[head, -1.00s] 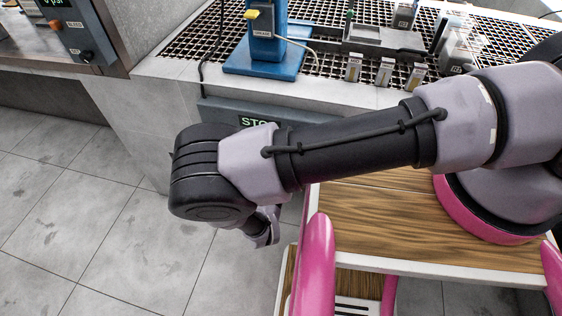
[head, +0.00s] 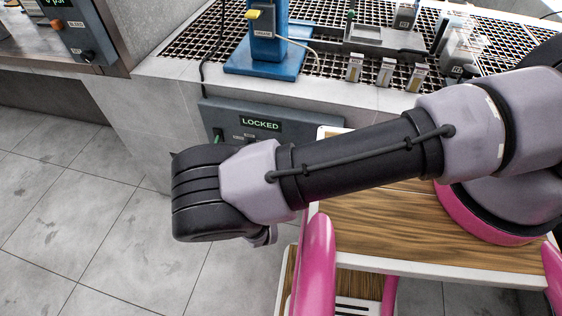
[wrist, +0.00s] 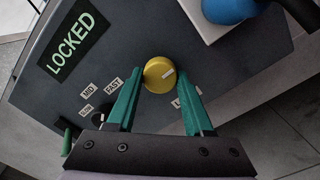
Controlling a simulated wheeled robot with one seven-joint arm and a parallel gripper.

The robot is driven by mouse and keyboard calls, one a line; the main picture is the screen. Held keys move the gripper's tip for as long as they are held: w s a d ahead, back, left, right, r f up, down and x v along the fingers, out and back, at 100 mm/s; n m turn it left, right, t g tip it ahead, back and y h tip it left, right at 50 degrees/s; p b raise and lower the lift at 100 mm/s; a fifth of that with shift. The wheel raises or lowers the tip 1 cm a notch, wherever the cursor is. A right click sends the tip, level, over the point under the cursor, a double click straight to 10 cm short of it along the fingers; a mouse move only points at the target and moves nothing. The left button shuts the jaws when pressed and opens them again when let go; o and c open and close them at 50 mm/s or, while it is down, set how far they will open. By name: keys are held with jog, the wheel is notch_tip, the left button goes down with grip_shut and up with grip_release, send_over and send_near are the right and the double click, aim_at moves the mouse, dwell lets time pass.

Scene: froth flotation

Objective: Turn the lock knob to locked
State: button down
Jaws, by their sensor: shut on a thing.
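The yellow lock knob (wrist: 159,75) sits on a dark grey panel (wrist: 225,62) in the wrist view. A pale pointer line on it slants. My gripper (wrist: 160,84) has its two green fingers on either side of the knob, shut on it. A label beside the knob is partly covered by the right finger. The panel's display (wrist: 72,44) reads LOCKED, and it shows the same word in the head view (head: 260,124). In the head view my wrist hides the knob and most of the gripper.
A black knob (wrist: 101,117) with SLOW, MID and FAST labels lies left of my fingers, near a green handle (wrist: 68,136). Above the panel, a blue stand (head: 266,58) and several small labelled containers are on a grated bench. Tiled floor at left is clear.

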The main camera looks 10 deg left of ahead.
jog(key=shift+f, duration=0.1)
dwell(0.3)
jog(key=shift+c, duration=1.4)
grip_release()
jog(key=shift+s, duration=0.1)
jog(key=s, duration=1)
jog(key=shift+s+a+f, duration=0.15)
jog(key=shift+s+a, duration=0.15)
jog(key=shift+a, duration=0.15)
